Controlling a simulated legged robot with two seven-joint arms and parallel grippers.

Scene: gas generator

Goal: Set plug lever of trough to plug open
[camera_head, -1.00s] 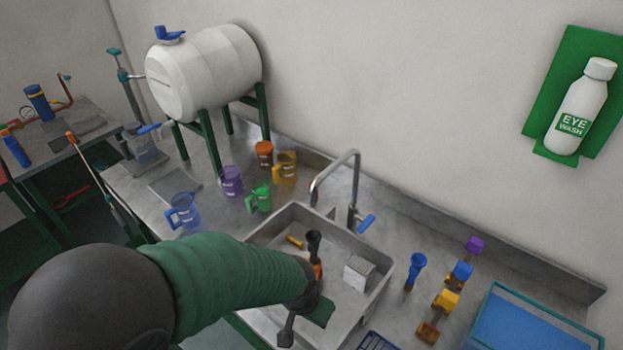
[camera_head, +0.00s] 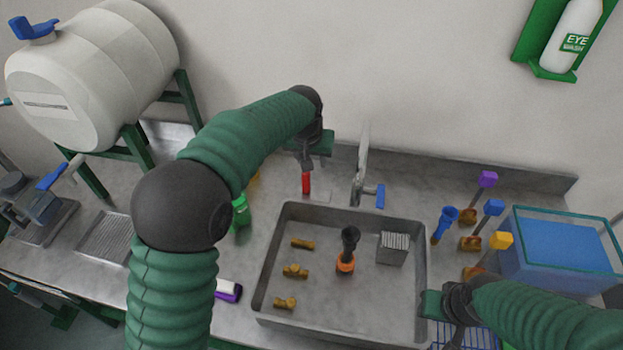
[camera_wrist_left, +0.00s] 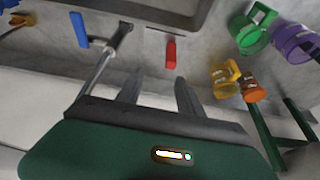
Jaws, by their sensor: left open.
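The grey trough (camera_head: 264,290) is set in the metal bench. A small red lever (camera_head: 306,183) stands behind its back left rim, left of the tap (camera_head: 359,172); I take it as the plug lever. It also shows in the left wrist view (camera_wrist_left: 171,52), beyond the fingertips. My left gripper (camera_head: 305,165) is just above and behind the red lever. In the left wrist view its two fingers (camera_wrist_left: 158,82) are apart with nothing between them. My right gripper (camera_head: 447,304) is by the trough's right front rim; its fingers are not clear.
The tap has a blue lever (camera_head: 380,196) to its right. A dark-topped orange fitting (camera_head: 347,250), a grey block (camera_head: 393,247) and several brass pieces (camera_head: 295,271) are in the trough. A green mug (camera_head: 240,213) stands left. A blue tank (camera_head: 555,255) stands right.

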